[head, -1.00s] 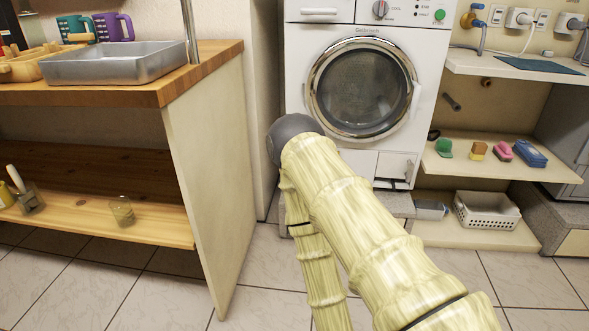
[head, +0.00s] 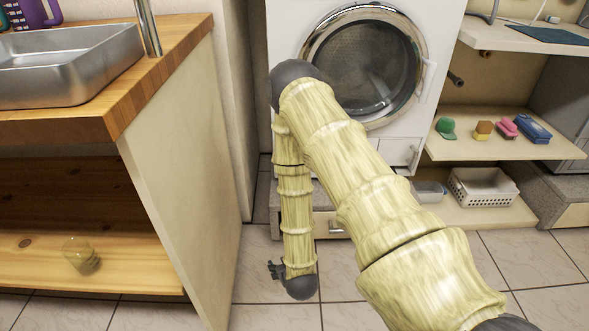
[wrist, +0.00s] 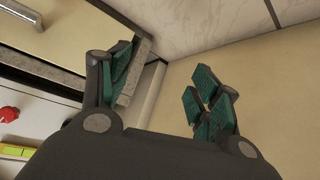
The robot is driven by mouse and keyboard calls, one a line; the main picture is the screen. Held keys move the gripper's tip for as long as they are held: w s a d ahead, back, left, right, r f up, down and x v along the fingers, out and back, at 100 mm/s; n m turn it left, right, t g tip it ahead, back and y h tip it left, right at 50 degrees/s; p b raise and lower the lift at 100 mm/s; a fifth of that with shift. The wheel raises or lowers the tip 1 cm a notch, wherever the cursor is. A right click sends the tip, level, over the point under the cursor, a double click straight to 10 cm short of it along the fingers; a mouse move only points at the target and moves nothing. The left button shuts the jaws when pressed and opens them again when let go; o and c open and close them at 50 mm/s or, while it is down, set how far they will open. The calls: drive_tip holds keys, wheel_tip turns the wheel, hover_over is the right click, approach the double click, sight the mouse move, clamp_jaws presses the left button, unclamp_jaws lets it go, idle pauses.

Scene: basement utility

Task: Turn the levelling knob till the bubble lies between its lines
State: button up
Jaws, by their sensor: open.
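A red knob (wrist: 9,114) shows at the left edge of the wrist view. Below it is a yellow-green bubble vial (wrist: 14,152) in a pale surround, cut off by the frame edge. I cannot make out where its bubble lies against its lines. My gripper (wrist: 165,95) is open with its teal pads apart, nothing between them, and is apart from the knob. In the head view my gripper (head: 275,270) hangs low over the floor, left of the drawer base under the washer. I cannot find the knob or vial in the head view.
The front-loading washer (head: 365,60) stands on a grey base with a drawer handle (head: 335,226). A wooden-topped counter (head: 165,70) with a pale side panel (head: 185,170) is close on the left. Shelves with a white basket (head: 483,188) are at right. Tiled floor between is clear.

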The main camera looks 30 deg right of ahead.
drive_tip(key=w+d+r+m+t+h, duration=0.2)
drive_tip(key=w+d+r+t+h, duration=0.45)
drive_tip(key=w+d+r, duration=0.8)
drive_tip(key=shift+h, duration=0.35)
drive_tip(key=shift+b+x, duration=2.25)
drive_tip(key=shift+x, duration=3.65)
drive_tip(key=shift+f, duration=0.15)
drive_tip(key=shift+c, duration=0.5)
drive_tip(key=c, duration=0.9)
